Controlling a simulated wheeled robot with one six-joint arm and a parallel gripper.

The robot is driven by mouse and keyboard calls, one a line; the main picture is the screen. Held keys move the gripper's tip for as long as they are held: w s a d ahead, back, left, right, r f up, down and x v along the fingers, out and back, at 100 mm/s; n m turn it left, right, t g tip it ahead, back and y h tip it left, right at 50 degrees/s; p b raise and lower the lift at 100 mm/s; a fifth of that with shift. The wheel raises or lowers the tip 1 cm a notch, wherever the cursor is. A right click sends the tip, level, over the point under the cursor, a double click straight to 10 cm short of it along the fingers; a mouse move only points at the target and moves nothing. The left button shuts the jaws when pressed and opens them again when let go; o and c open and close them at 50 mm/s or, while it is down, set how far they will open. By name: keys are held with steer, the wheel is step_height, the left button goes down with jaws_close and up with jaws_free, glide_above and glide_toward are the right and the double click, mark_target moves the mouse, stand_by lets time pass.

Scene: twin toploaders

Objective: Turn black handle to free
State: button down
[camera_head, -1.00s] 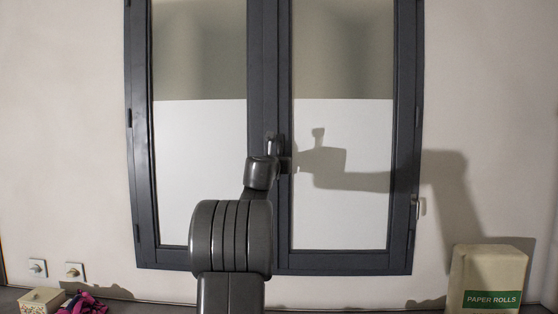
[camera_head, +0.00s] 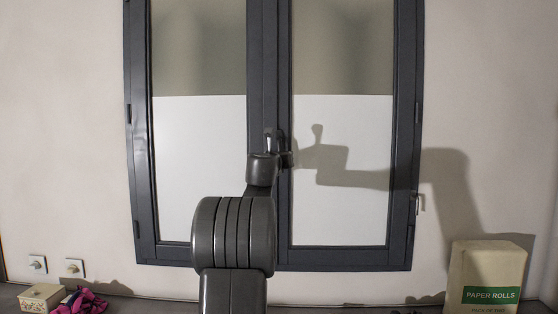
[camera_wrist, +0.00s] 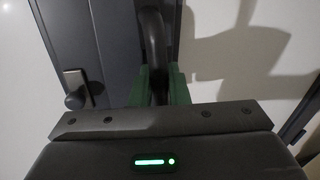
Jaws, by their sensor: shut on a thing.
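The black handle (camera_wrist: 153,45) shows in the wrist view as a dark, rounded bar running up from between my green finger pads. My gripper (camera_wrist: 158,88) is shut on it, with one pad on each side. In the head view my gripper is mostly hidden behind my own wrist, in front of the middle posts of the dark-framed window (camera_head: 255,60). The handle's lower end is hidden by the gripper body in the wrist view.
A metal plate with a dark knob (camera_wrist: 74,90) sits left of my gripper in the wrist view. A paper rolls pack (camera_head: 487,268), a small box (camera_head: 41,298) and pink cloth (camera_head: 85,302) lie low.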

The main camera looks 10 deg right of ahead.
steer(key=shift+s+d+r+n+t+y+b, duration=0.2)
steer(key=shift+d+r+n+t+y+b, duration=0.5)
steer(key=shift+n, duration=2.45)
steer(key=shift+s+d+r+n+t+y+b, duration=0.25)
steer(key=shift+d+r+n+b, duration=0.8)
steer(key=shift+n, duration=2.15)
steer(key=shift+s+d+r+n+t+y+b, duration=0.3)
steer(key=shift+d+r+n+t+b, duration=0.55)
steer(key=shift+n, duration=2.3)
steer(key=shift+a+r+b, duration=0.15)
steer(key=shift+a+b, duration=0.1)
steer(key=shift+b, duration=0.05)
steer(key=c, duration=1.5)
jaws_free()
steer(key=shift+w, duration=0.1)
